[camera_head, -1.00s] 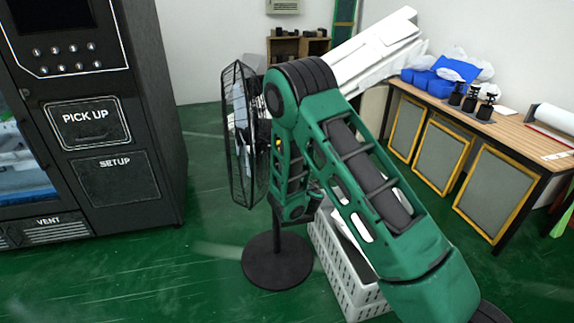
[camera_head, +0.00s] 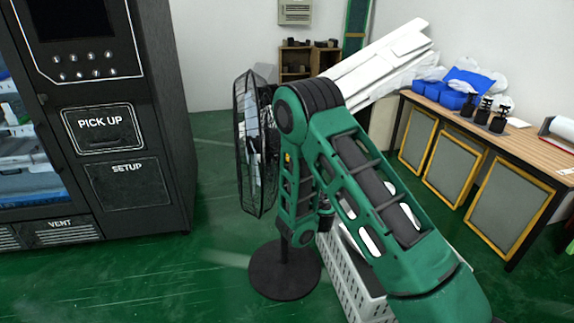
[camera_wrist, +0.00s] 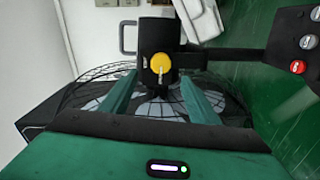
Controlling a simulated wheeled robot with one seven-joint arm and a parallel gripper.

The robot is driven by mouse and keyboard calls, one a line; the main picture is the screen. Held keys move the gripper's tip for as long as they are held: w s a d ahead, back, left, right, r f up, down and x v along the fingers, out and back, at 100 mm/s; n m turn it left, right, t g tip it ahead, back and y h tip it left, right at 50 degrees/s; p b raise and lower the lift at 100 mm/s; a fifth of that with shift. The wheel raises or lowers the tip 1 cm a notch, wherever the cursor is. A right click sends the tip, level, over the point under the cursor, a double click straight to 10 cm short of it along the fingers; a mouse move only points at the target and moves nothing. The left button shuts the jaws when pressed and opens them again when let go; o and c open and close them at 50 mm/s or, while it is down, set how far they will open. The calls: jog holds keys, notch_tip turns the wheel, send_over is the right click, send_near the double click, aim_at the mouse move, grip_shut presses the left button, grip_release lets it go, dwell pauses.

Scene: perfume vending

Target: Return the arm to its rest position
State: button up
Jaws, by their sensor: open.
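My green arm (camera_head: 375,195) is bent at the elbow in the head view, rising from the lower right, with its far link hanging down beside the fan. The gripper end is hidden or too unclear there. In the wrist view my gripper (camera_wrist: 158,88) shows two green fingers spread apart with nothing held between them. The black floor fan (camera_wrist: 162,62) lies beyond the fingers, its yellow knob between them in the picture. Whether the fingers touch its cage cannot be told. The fan (camera_head: 256,145) stands upright on a round base in the head view, just left of my arm.
A black vending machine (camera_head: 110,180) stands at left. A white crate (camera_head: 350,275) sits on the floor behind my arm. A wooden table (camera_head: 540,150) with black bottles (camera_head: 490,112) and blue bags is at right. Green floor (camera_head: 215,215) is clear between machine and fan.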

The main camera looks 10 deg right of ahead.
jog(key=s+d+r+m+g+h, duration=0.2)
jog(key=s+d+r+m+h, duration=0.15)
jog(key=d, duration=0.55)
jog(key=s+d+r+m+g+h, duration=0.25)
jog(key=s+d+m, duration=0.2)
jog(key=d, duration=0.35)
jog(key=s+d+r+m+g+h, duration=0.25)
jog(key=d+r+m+h, duration=0.2)
jog(key=d, duration=0.45)
jog(key=s+d+m+g+y, duration=0.1)
jog(key=s+d+m+g, duration=0.2)
jog(key=s, duration=0.4)
jog(key=s+d+m+g, duration=0.2)
jog(key=s+d+m, duration=0.15)
jog(key=s, duration=0.35)
jog(key=s+a+m+g+y, duration=0.1)
jog(key=s+a+y, duration=0.4)
jog(key=s, duration=0.9)
jog(key=s+a+m+g+y, duration=0.2)
jog(key=s+a+g+y, duration=0.2)
jog(key=s+a, duration=0.6)
jog(key=s+r, duration=0.1)
jog(key=s, duration=0.2)
jog(key=shift+s+m+y, duration=0.3)
jog(key=shift+s+y, duration=0.05)
jog(key=shift+s, duration=0.05)
